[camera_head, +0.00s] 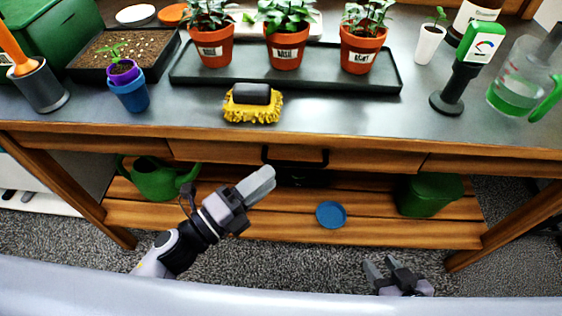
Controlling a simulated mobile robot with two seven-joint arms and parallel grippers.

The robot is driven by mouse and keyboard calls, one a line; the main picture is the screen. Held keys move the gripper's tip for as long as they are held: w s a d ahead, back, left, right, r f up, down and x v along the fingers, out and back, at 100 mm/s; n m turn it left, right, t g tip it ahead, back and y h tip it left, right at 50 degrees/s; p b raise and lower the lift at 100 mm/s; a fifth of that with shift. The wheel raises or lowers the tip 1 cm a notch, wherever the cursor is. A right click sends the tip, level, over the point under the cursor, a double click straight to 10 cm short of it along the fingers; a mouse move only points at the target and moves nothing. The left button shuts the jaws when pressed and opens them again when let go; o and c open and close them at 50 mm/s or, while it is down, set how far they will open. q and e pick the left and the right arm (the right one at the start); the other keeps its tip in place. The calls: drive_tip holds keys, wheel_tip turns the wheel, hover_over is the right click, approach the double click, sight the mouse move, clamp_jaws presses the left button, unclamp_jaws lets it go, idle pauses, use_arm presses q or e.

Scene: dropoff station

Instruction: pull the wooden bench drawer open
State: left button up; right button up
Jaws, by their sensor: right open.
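The wooden bench drawer (375,159) is in the front of the bench, below the grey top, in the head view. Its front looks flush with the bench apron. A dark bar handle (296,163) sits at its middle. My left gripper (262,183) is just below and left of the handle, apart from it as far as I can tell. Its fingers look close together, but I cannot tell whether they are shut. My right gripper (389,267) is low at the right of centre, open and empty, well below the drawer.
The bench top (330,120) holds a tray (200,77) of potted herbs and a yellow brush (253,104) near the front edge. The lower shelf (270,225) holds a green watering can (158,178), a blue dish (331,214) and a green bucket (428,195).

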sight(271, 154)
use_arm(q)
drive_tip(key=shift+x, duration=2.45)
clamp_jaws()
